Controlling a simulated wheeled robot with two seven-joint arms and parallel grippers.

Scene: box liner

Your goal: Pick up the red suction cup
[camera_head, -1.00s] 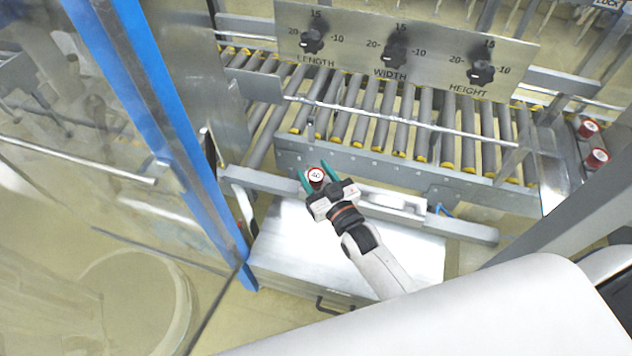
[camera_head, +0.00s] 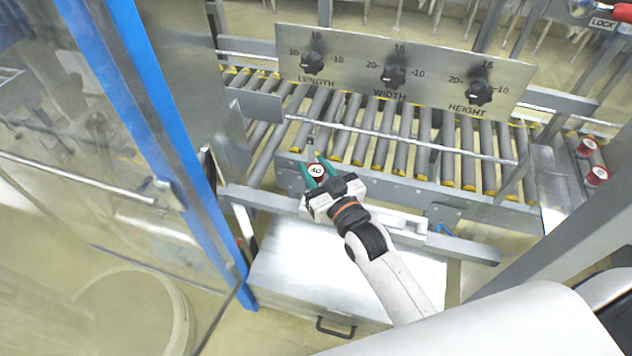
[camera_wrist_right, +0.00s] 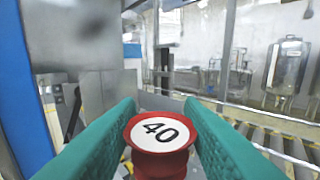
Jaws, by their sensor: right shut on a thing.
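The red suction cup (camera_head: 316,171), with a white top marked 40, is between the teal fingers of my right gripper (camera_head: 318,174). The gripper is shut on it, in front of the roller conveyor. In the right wrist view the cup (camera_wrist_right: 160,134) sits upright between the two teal fingers (camera_wrist_right: 160,140). Its lower part is cut off by the frame. My left gripper is in neither view.
A metal panel (camera_head: 395,62) with three black dials stands behind the conveyor rollers (camera_head: 405,130). Two more red cups (camera_head: 590,160) stand at the right. A blue post (camera_head: 150,120) and clear door are at the left. A metal box (camera_head: 320,260) stands below the arm.

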